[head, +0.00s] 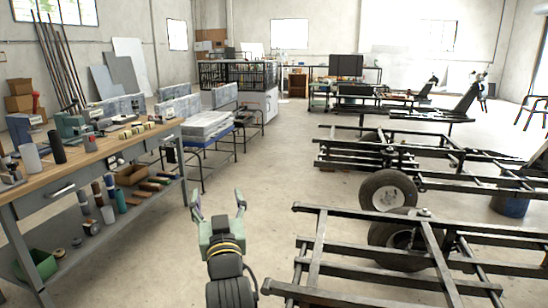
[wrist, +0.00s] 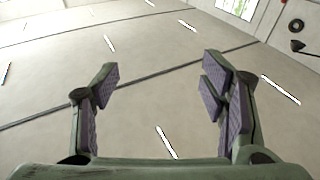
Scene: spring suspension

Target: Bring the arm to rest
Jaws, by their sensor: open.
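My gripper (head: 218,205) is in the lower middle of the head view, green with its two fingers spread apart and pointing up. It is open and empty. The wrist view also shows my gripper (wrist: 160,90) with its purple-padded fingers wide apart and nothing between them. Beyond the fingers the wrist view shows a pale ceiling with several bright strip lights (wrist: 282,90). In the head view my arm stands over bare floor, between the workbench and the vehicle frames.
A workbench (head: 62,188) with tools stands at the left. Black wheeled frames (head: 340,224) fill the right, close to my arm. A blue-framed table (head: 207,143) with stacked panels stands beyond the bench. An open concrete aisle (head: 275,160) runs ahead.

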